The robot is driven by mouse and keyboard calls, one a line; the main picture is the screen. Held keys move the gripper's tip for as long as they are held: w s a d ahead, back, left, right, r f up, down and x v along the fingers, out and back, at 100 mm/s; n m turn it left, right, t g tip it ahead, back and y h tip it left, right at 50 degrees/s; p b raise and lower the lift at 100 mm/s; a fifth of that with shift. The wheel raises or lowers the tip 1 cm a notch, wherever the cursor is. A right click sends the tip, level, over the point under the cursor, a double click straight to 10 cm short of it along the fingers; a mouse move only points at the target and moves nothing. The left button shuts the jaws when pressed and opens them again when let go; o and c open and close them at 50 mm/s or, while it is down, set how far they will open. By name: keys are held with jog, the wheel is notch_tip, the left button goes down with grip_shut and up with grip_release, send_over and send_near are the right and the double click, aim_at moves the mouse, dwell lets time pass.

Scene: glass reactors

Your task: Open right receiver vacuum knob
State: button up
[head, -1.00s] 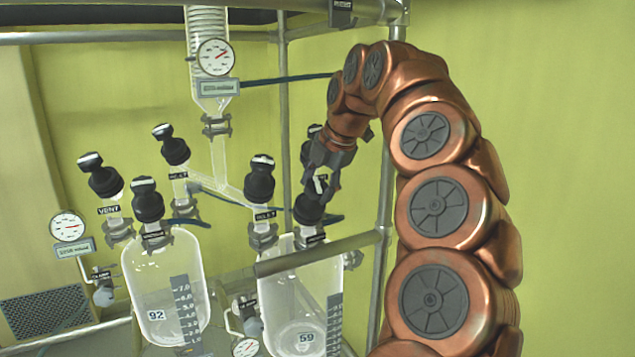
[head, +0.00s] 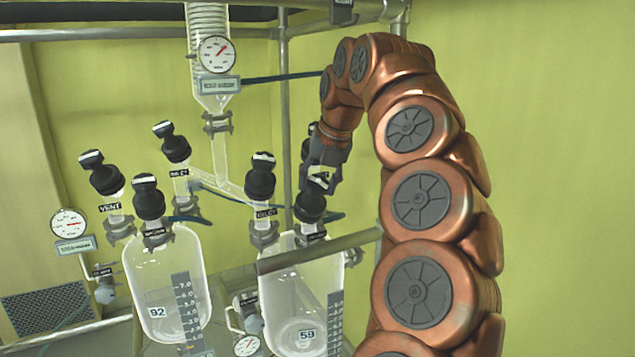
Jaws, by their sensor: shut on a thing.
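The right receiver (head: 300,290) is a clear glass vessel marked 59, with black knobs on top. Its front right knob (head: 310,207) has a label below it, too small to read for sure. It sits where the vacuum knob is on the left receiver. My gripper (head: 320,184) comes down from above and is shut at the top of this knob. The fingers hide part of the knob's upper end, including any white mark there. Another black knob (head: 308,140) is partly hidden behind my gripper.
The inlet knob (head: 261,178) stands close to the left of my gripper. A metal rail (head: 318,252) crosses in front of the right receiver. The left receiver (head: 165,285), marked 92, stands further left. A frame post (head: 286,120) rises behind.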

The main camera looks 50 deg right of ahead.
jog(key=shift+w+r+n, duration=0.1)
jog(key=shift+r+n, duration=0.05)
jog(key=shift+n, duration=0.25)
jog(key=o, duration=1.2)
jog(key=shift+c, duration=0.2)
jog(key=shift+v, duration=1.05)
jog(key=shift+a+r, duration=0.1)
jog(key=shift+r, duration=0.1)
jog(key=shift+s, duration=0.2)
